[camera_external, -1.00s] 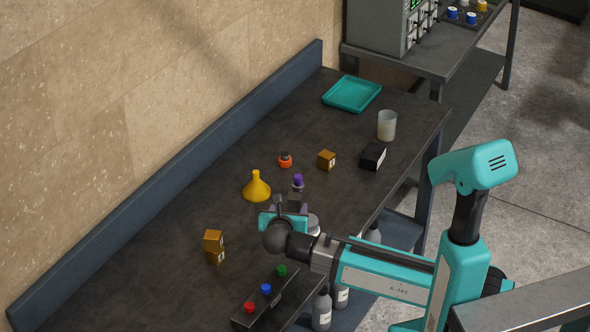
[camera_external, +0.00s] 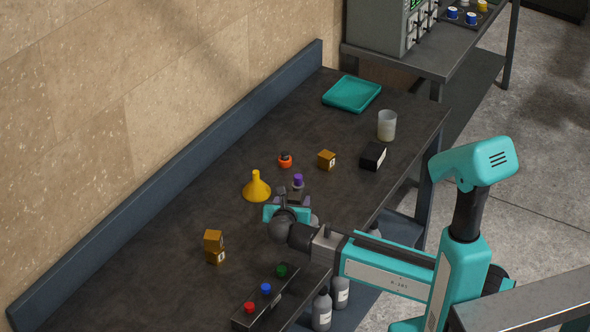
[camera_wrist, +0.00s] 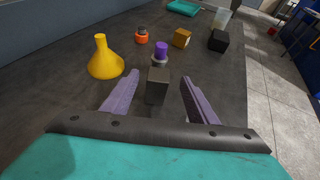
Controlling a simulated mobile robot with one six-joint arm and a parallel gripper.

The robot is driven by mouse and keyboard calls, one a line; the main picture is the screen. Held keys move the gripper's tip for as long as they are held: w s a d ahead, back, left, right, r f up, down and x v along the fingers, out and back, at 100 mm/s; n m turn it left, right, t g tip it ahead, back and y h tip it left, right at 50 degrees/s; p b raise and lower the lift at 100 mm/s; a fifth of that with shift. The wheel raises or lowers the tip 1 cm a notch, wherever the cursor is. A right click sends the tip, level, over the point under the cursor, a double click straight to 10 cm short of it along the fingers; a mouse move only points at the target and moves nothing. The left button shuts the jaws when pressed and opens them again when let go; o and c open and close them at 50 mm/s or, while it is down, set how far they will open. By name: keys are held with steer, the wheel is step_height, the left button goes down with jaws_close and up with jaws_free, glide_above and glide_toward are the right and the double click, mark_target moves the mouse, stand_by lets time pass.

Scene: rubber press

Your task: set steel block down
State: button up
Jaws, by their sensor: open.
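The dark grey steel block (camera_wrist: 157,86) is between my gripper's two purple fingers in the wrist view, with a gap on each side. It looks upright. Its underside is hidden, so I cannot tell exactly what it rests on. My gripper (camera_wrist: 159,78) is open around it. In the external view my gripper (camera_external: 289,204) is low over the near middle of the dark bench (camera_external: 160,258), and the block (camera_external: 296,196) shows just beyond its teal body. A purple-capped item (camera_wrist: 161,52) stands right behind the block.
A yellow funnel (camera_external: 256,188) stands left of my gripper. An orange-ringed item (camera_external: 285,160), an ochre box (camera_external: 326,159), a black box (camera_external: 373,156), a translucent cup (camera_external: 387,125) and a teal tray (camera_external: 351,94) lie beyond. Stacked ochre boxes (camera_external: 213,245) and a button panel (camera_external: 264,297) are nearer.

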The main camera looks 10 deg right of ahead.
mark_target(295, 195)
steer(key=shift+p+x, duration=0.55)
steer(key=shift+x, duration=2.05)
steer(key=shift+a, duration=0.1)
jaws_close()
